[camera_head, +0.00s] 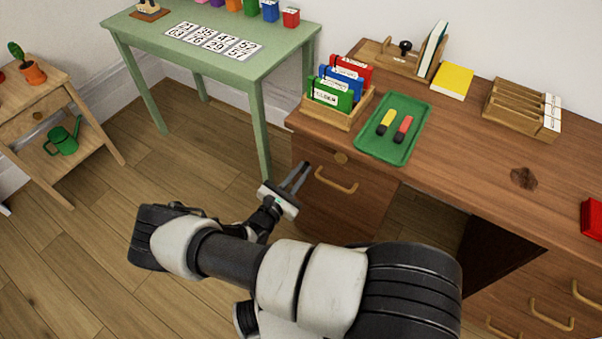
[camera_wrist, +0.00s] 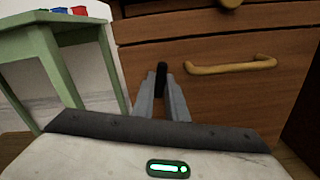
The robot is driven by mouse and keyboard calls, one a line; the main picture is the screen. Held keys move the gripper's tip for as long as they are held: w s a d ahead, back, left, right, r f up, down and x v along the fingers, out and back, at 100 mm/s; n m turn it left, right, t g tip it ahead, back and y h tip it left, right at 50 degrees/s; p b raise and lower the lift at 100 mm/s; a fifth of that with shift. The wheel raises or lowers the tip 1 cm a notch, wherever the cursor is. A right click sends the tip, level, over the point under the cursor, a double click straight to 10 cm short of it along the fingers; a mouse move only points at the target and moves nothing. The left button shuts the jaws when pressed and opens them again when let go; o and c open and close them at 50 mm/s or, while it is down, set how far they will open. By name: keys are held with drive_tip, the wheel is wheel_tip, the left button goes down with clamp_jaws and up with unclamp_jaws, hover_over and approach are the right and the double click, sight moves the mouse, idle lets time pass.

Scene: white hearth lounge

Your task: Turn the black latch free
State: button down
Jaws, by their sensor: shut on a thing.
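The black latch (camera_wrist: 162,72) shows in the wrist view as a short dark upright bar against the wooden drawer front (camera_wrist: 215,95), left of the brass handle. My gripper (camera_wrist: 162,88) is shut on it, with one finger on each side. The lower part of the latch is hidden between the fingers. In the head view my gripper (camera_head: 299,174) reaches to the left side of the desk's drawer front (camera_head: 350,203), and I cannot make out the latch there. The brass drawer handle (camera_head: 336,181) is to the right of my fingers.
A round brass piece (camera_head: 341,157) sits above the handle. The desk top carries a green tray (camera_head: 371,148) and a wooden file box (camera_head: 337,119). A green table (camera_head: 265,125) stands close on the left. The wooden floor between is clear.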

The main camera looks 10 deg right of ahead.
drive_tip(key=shift+n, duration=1.5)
drive_tip(key=c, duration=1.8)
unclamp_jaws()
drive_tip(key=shift+o, duration=0.2)
drive_tip(key=shift+a, duration=0.1)
drive_tip(key=p+v, duration=0.1)
drive_tip(key=v, duration=1.6)
drive_tip(key=shift+s+a+r, duration=0.1)
drive_tip(key=shift+s, duration=0.05)
